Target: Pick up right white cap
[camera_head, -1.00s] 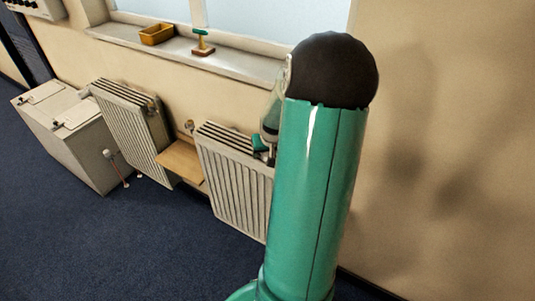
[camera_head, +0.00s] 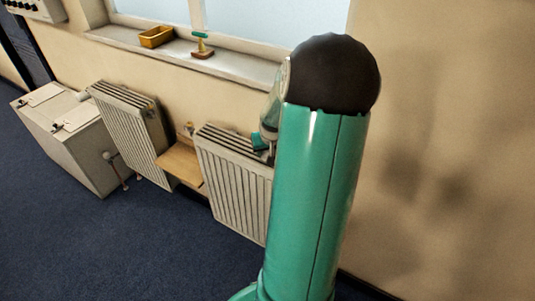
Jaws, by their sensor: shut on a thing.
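My gripper (camera_head: 262,146) is at the top right end of the right radiator (camera_head: 232,185), partly hidden behind my green arm. Its teal part shows just above the radiator's top edge. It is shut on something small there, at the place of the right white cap. The cap itself cannot be made out, as the fingers and arm cover it. Whether it touches the radiator cannot be told.
A left radiator (camera_head: 132,130), a wooden board (camera_head: 180,165) and a pale cabinet (camera_head: 70,140) stand left along the wall. The windowsill (camera_head: 235,68) holds a yellow box (camera_head: 156,37) and a green-topped stand (camera_head: 202,46). The blue floor in front is clear.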

